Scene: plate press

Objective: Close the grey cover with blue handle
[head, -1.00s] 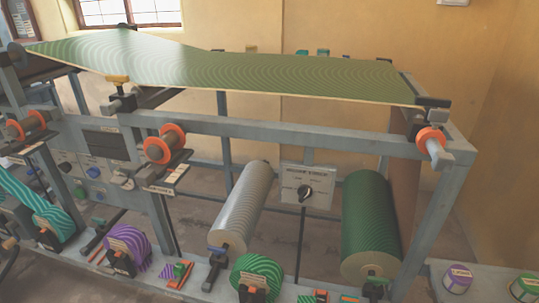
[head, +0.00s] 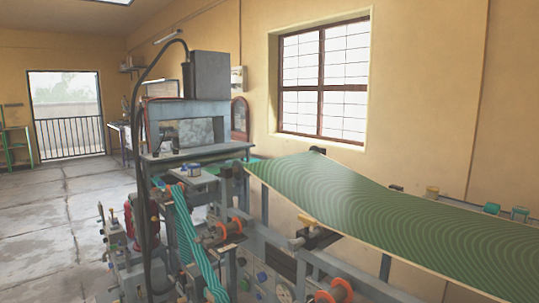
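I cannot make out a grey cover with a blue handle in the head view. A grey press (head: 192,130) with a boxy top and an open frame stands left of centre, and a cover on it is too small to tell. Neither of my grippers is in view.
A long green patterned sheet (head: 350,205) runs over a grey machine frame (head: 370,288) to the right. Orange-flanged rollers (head: 222,231) and a teal striped band (head: 186,235) sit below. The concrete floor (head: 70,210) at the left is open, up to a barred doorway (head: 67,115).

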